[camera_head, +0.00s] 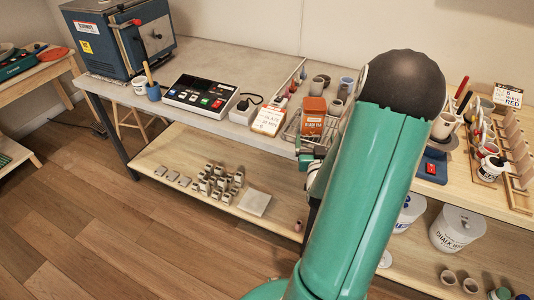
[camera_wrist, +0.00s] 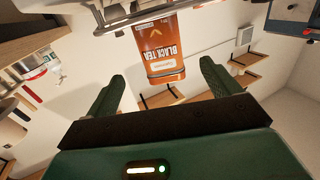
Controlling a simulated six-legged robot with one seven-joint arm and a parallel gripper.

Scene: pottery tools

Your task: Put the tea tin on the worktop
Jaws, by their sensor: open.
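The tea tin (camera_head: 311,118) is an orange-red box with a pale label, standing at a wire rack (camera_head: 292,131) on the worktop's front part. In the wrist view the tin (camera_wrist: 163,50) appears upside down, with "BLACK TEA" readable, ahead of and between my fingers. My gripper (camera_wrist: 162,70) is open with nothing between its fingers; the tin looks beyond the fingertips, apart from them. In the head view my green arm covers most of the gripper. The grey worktop (camera_head: 225,58) runs along the wall.
A control panel (camera_head: 199,95), a white card (camera_head: 268,121) and a blue kiln-like box (camera_head: 119,36) stand left of the tin. Grey cups (camera_head: 318,86) stand behind it. A lower shelf (camera_head: 180,148) holds small grey pieces. The worktop's back middle is clear.

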